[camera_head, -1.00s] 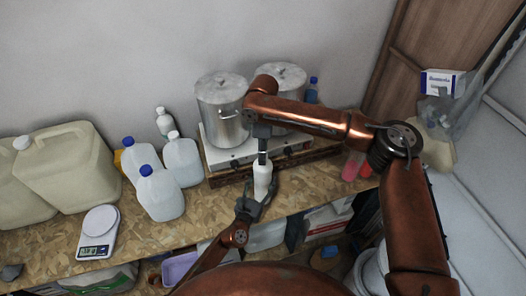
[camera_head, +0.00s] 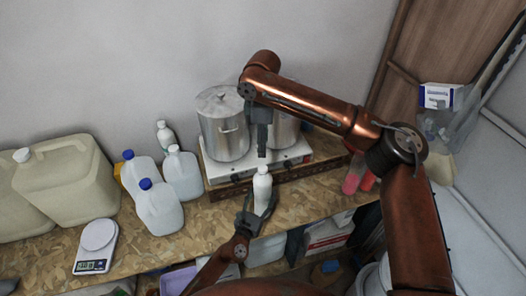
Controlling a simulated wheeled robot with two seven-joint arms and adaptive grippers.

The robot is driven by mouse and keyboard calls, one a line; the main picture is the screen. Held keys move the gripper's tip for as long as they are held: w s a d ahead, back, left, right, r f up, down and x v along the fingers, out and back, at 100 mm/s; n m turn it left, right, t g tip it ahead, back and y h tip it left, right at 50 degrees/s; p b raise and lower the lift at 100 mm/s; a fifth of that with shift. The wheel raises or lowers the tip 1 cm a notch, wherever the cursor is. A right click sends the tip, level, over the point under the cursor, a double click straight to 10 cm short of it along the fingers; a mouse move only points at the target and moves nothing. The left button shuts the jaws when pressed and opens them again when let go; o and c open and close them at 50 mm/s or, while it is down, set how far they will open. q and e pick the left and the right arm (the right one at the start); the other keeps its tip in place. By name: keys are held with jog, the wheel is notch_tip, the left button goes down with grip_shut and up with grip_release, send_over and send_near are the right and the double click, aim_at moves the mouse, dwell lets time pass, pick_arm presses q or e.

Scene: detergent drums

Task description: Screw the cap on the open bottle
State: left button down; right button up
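A white bottle (camera_head: 262,192) stands upright near the front edge of the wooden worktop, with a narrow white top (camera_head: 262,169). The top looks like a cap, but it is too small to tell how it sits. My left gripper (camera_head: 257,212) comes from below and is closed around the lower part of the bottle. My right gripper (camera_head: 262,155) points down just above the bottle top, with a small gap between them. Its fingers are seen edge-on, so their opening is unclear and nothing shows in them.
A steel pot (camera_head: 223,125) and another behind my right arm stand on a white stove (camera_head: 230,168) behind the bottle. Several blue-capped jugs (camera_head: 160,208), a large beige canister (camera_head: 70,180) and a scale (camera_head: 97,245) are at left. Pink bottles (camera_head: 355,175) stand at right.

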jog(key=shift+r, duration=0.3)
pick_arm(q)
jog(key=c, duration=0.8)
grip_release()
jog(key=shift+s+a+f, duration=0.1)
jog(key=shift+s+a, duration=0.1)
jog(key=shift+s, duration=0.3)
jog(key=v, duration=1.1)
